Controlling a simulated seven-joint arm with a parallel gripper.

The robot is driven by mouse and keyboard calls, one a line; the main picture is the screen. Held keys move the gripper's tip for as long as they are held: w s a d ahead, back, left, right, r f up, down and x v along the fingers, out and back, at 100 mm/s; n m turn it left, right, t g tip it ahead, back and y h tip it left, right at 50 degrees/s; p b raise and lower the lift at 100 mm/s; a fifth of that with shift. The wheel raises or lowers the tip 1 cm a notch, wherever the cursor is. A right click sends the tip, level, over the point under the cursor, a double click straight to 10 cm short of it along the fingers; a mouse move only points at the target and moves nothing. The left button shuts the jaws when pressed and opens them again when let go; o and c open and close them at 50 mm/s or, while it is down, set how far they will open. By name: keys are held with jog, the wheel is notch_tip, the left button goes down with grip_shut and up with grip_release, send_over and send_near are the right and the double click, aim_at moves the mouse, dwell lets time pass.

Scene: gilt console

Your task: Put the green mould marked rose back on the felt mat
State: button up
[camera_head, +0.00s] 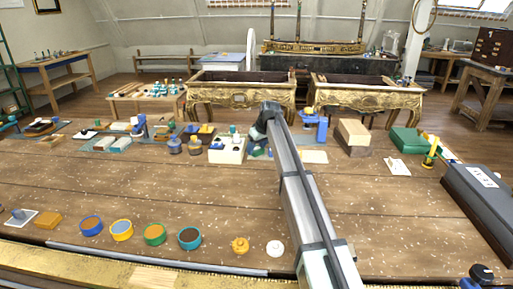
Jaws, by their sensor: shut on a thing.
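My gripper (258,140) is at the far end of my arm, over the far middle of the bench, just right of a white block (226,152). It is shut on a small green thing (257,152), which looks like the green mould. The arm partly hides it, and no rose marking can be read at this size. I cannot tell whether it touches the bench. Flat grey-blue mats (97,145) lie at the far left of the bench with several small things on them. I cannot tell which one is the felt mat.
A blue stand (314,127), wooden blocks (352,133) and a green box (404,141) stand to the right. A dark case (482,200) is at the right edge. Several round tubs (154,234) line the front. The middle of the bench is clear left of my arm.

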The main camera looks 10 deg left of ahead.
jog(key=shift+f, duration=0.1)
jog(key=o, duration=0.9)
jog(key=v, duration=1.2)
